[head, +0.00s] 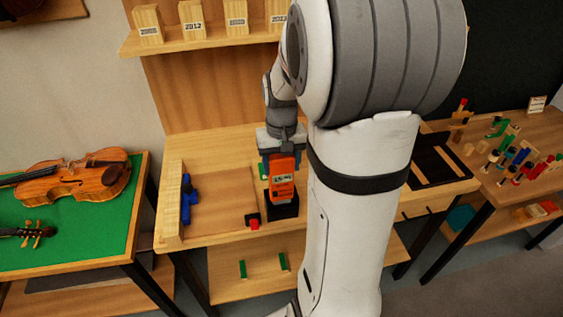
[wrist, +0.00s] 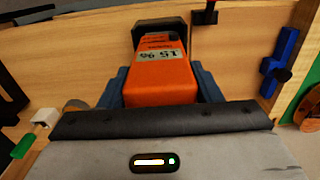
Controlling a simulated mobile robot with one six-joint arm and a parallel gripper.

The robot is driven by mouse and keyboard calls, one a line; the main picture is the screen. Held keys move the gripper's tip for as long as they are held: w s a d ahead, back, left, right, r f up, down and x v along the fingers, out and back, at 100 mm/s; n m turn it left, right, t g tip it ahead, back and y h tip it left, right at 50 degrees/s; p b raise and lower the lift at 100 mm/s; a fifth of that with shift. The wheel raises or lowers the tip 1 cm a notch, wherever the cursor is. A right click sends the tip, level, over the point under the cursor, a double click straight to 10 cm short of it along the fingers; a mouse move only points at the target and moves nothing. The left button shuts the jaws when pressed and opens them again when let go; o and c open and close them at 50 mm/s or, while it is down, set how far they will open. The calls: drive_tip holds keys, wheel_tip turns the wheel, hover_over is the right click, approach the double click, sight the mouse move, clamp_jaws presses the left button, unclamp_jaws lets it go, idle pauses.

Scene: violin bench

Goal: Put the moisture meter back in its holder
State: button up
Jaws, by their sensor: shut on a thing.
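The moisture meter (head: 281,178) is orange with a small grey display, and stands roughly upright on the middle bench. My gripper (head: 280,160) is shut on its upper part from above. In the wrist view the blue fingers (wrist: 161,88) press on both sides of the orange meter (wrist: 158,72). The black holder (head: 286,209) is a dark box directly below the meter; in the wrist view the holder (wrist: 157,32) shows at the meter's far end. The meter's lower end overlaps the holder; I cannot tell how deep it sits inside.
A red-and-black clamp (head: 253,221) stands close left of the holder. A blue tool (head: 188,198) lies near the bench's left side wall. A shelf (head: 205,43) with labelled wood blocks hangs behind. My arm hides the bench right of the holder.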

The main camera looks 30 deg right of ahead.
sight(282, 173)
drive_tip(key=shift+f+b, duration=1.25)
drive_tip(key=shift+f, duration=0.45)
drive_tip(key=o, duration=1.7)
drive_tip(key=shift+c, duration=0.2)
wheel_tip(282, 173, up, 8)
drive_tip(key=shift+f, duration=0.1)
drive_tip(key=s+a+n+t, duration=0.3)
drive_tip(key=s+a, duration=0.8)
drive_tip(key=s, duration=0.1)
drive_tip(key=shift+s+a, duration=0.2)
drive_tip(key=shift+s, duration=0.05)
